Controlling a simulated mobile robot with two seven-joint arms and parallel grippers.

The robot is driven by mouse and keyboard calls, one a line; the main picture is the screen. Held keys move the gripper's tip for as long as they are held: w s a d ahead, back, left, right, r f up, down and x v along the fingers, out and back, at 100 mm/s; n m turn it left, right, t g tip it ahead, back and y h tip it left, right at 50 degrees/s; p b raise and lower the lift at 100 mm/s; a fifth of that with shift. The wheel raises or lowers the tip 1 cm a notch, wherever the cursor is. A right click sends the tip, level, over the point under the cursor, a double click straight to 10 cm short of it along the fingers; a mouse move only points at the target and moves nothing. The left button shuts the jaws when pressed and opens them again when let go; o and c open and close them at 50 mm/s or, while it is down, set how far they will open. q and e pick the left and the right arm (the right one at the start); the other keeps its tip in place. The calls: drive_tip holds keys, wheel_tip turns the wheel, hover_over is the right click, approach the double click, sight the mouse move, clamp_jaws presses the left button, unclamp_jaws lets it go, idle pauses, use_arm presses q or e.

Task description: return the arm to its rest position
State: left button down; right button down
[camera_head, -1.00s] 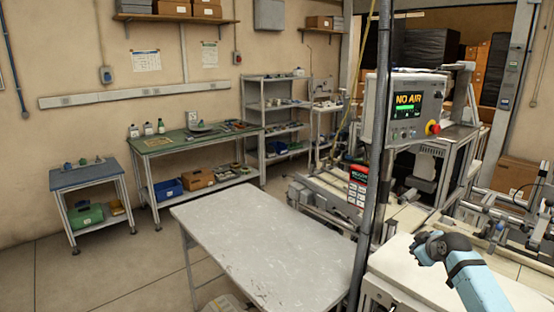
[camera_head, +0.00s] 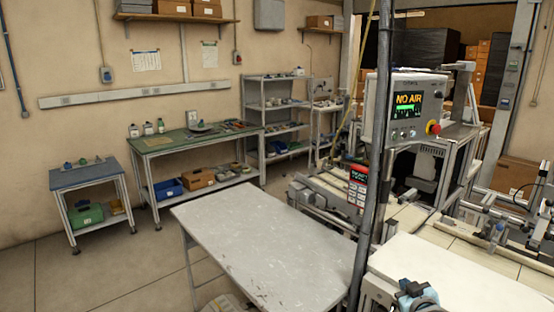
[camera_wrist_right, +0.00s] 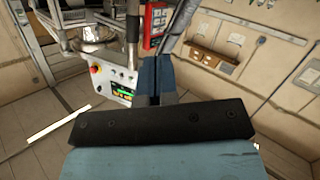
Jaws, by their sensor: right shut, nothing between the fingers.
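My right arm shows only as a small blue and dark grey part (camera_head: 415,296) at the bottom edge of the head view, in front of the white worktop. In the right wrist view my right gripper (camera_wrist_right: 160,62) points away from the camera, its blue fingers together with nothing between them. My left gripper is in neither view.
A bare grey table (camera_head: 265,245) stands in the middle. A dark post (camera_head: 370,190) rises beside it. The control box (camera_head: 404,108) shows "NO AIR" and has a red button. A white worktop (camera_head: 455,275) lies at lower right. A green bench (camera_head: 195,138) stands behind.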

drive_tip(key=s+a+f+g+y, duration=0.1)
drive_tip(key=s+a+f, duration=0.5)
drive_tip(key=s, duration=0.5)
drive_tip(key=s+a+f+g+y, duration=0.15)
drive_tip(key=s+a+f, duration=0.25)
drive_tip(key=s+f, duration=0.45)
drive_tip(key=s+a+g, duration=0.1)
drive_tip(key=s+a, duration=0.2)
drive_tip(key=s, duration=0.6)
drive_tip(key=s+a+g, duration=0.1)
drive_tip(key=s+a, duration=0.2)
drive_tip(key=s, duration=0.6)
drive_tip(key=shift+s+f+m, duration=0.35)
drive_tip(key=shift+f+m, duration=0.05)
drive_tip(key=shift+f, duration=0.05)
drive_tip(key=shift+y, duration=0.25)
